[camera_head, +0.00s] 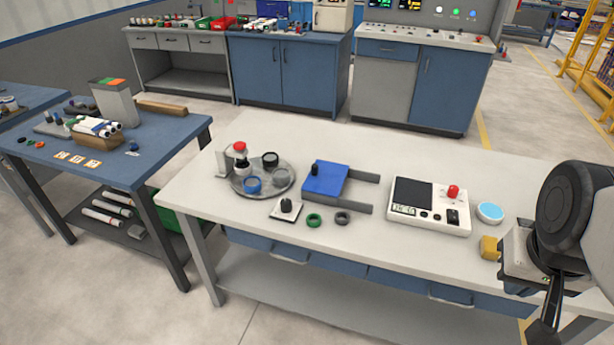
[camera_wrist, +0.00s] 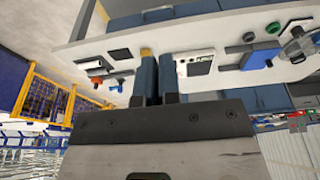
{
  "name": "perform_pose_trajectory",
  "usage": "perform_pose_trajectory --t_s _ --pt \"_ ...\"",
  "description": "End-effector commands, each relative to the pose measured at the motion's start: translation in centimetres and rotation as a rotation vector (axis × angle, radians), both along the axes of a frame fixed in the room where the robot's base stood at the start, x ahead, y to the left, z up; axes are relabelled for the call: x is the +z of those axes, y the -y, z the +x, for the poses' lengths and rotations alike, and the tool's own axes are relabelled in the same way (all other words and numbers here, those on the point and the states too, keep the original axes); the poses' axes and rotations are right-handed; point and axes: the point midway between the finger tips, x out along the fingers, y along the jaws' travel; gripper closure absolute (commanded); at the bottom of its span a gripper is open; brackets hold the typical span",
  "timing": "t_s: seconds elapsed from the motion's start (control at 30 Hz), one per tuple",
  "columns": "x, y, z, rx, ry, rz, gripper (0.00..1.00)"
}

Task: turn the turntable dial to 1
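The round grey turntable (camera_head: 276,186) is at the left of the white table. A red-capped bottle, a blue ring and dark round parts stand on it. The dial is a black knob (camera_head: 286,205) on a small white plate in front of the turntable; its setting is too small to read. In the wrist view the turntable (camera_wrist: 300,47) is at the right edge. My gripper (camera_wrist: 158,58) shows two dark blue fingers side by side, seemingly shut, with nothing visible between them. It is beyond the table's right front, far from the dial.
A blue block on a grey fork-like fixture (camera_head: 325,180), a green ring (camera_head: 313,220), a dark ring (camera_head: 343,218) and a white scale (camera_head: 428,207) with a red button stand right of the dial. A yellow block (camera_head: 489,247) and a blue-topped disc (camera_head: 490,212) are near my arm.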

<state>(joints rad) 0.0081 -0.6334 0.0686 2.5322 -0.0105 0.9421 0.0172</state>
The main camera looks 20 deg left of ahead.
Motion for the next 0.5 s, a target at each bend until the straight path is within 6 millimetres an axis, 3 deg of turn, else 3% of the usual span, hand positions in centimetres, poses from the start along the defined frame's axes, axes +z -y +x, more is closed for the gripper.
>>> perform_pose_trajectory --t_s 0.03,0.37,0.5 --pt "0.0 0.0 0.0 0.0 0.0 0.0 0.88" --pt "0.3 -1.0 2.2 -0.003 -0.012 0.008 0.37" --pt "0.5 -2.1 4.5 -0.01 -0.024 0.016 0.37"
